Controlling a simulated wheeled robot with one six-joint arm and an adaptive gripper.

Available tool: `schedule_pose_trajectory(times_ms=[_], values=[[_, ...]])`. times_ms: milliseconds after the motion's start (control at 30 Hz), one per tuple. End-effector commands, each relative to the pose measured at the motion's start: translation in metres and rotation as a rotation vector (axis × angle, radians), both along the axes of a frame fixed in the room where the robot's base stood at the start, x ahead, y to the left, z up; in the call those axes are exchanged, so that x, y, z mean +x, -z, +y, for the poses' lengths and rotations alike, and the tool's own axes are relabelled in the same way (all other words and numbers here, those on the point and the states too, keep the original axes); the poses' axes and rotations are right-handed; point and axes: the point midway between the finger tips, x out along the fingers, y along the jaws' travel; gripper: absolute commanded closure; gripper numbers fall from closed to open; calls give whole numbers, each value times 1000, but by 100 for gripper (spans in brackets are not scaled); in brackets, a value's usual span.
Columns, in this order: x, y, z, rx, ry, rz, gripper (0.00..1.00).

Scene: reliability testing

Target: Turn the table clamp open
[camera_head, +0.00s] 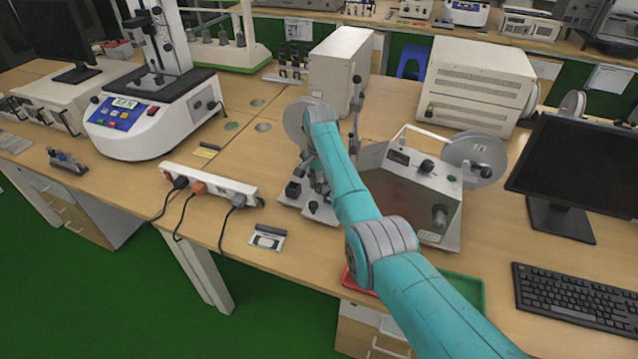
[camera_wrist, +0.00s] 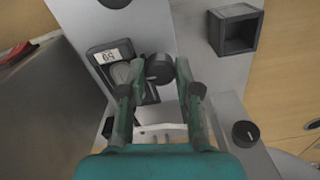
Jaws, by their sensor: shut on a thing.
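In the wrist view, my gripper (camera_wrist: 161,72) has its two fingers on either side of a round black knob (camera_wrist: 159,66) and is shut on it. The knob sits on a light grey metal plate (camera_wrist: 150,28), beside a black-framed dial gauge (camera_wrist: 122,73). I take this knob as the table clamp's, though no label shows. In the head view, the small test stand with a light base (camera_head: 322,213) is partly hidden by my arm, and my fingertips cannot be made out clearly there.
A white control box (camera_head: 405,195) stands close right of my arm. A power strip (camera_head: 218,186) lies to the left. A monitor (camera_head: 575,165) and keyboard (camera_head: 572,298) are at the right.

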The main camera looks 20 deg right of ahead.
Motion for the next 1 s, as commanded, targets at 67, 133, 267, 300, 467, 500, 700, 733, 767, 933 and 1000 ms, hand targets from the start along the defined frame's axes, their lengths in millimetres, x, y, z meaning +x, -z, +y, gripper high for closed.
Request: schedule_pose_trajectory(times_ms=[67,133,267,300,467,500,700,733,767,933,1000], values=[[0,0,0,0,-3,0,100],[0,0,0,0,-12,0,100],[0,0,0,0,-46,0,100],[0,0,0,0,-63,0,100],[0,0,0,0,-161,0,100],[0,0,0,1,-192,1,100],[0,0,0,1,-374,1,100],[0,0,0,1,-403,1,100],[0,0,0,1,-431,1,100],[0,0,0,1,-594,1,100],[0,0,0,1,-660,1,100]])
